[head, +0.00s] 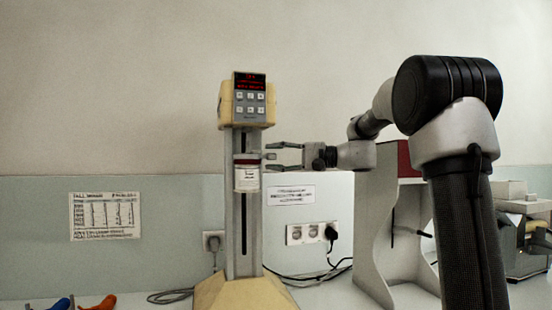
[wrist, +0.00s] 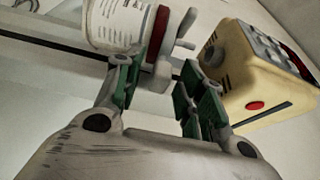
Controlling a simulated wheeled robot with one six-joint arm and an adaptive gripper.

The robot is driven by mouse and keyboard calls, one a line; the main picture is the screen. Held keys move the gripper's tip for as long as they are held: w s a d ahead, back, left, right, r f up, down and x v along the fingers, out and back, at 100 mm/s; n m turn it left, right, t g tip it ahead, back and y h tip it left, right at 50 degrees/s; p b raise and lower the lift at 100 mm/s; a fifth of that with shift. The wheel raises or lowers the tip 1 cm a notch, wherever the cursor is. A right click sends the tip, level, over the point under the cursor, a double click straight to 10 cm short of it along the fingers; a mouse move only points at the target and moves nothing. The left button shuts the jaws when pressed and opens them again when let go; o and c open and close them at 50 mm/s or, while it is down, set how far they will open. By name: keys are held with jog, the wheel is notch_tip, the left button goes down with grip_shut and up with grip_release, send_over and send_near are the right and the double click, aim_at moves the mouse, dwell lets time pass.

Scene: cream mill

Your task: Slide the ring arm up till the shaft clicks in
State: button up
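The mill has a cream motor head (head: 233,105) with a red-lit display and keys, on a grey column (head: 245,235). A white labelled jar (head: 246,181) with a dark red band at its top sits against the column, below the head with a gap. The ring arm cannot be told clearly from the jar. In the wrist view the jar (wrist: 113,22), its red band (wrist: 160,50) and grey parts (wrist: 184,26) above the band show, apart from the motor head (wrist: 245,70). My gripper (head: 270,157) is open beside the jar's top at right; its green-padded fingers (wrist: 155,78) look empty.
A grey stand with a red top (head: 396,160) is at the right, with a further machine (head: 525,235) beyond. Sockets (head: 312,233) and cables are behind. Blue and orange-handled tools (head: 100,303) lie at lower left. The mill's cream base (head: 245,293) is below.

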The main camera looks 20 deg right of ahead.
grip_shut()
jog(key=shift+r, duration=2.55)
grip_release()
jog(key=shift+f, duration=0.1)
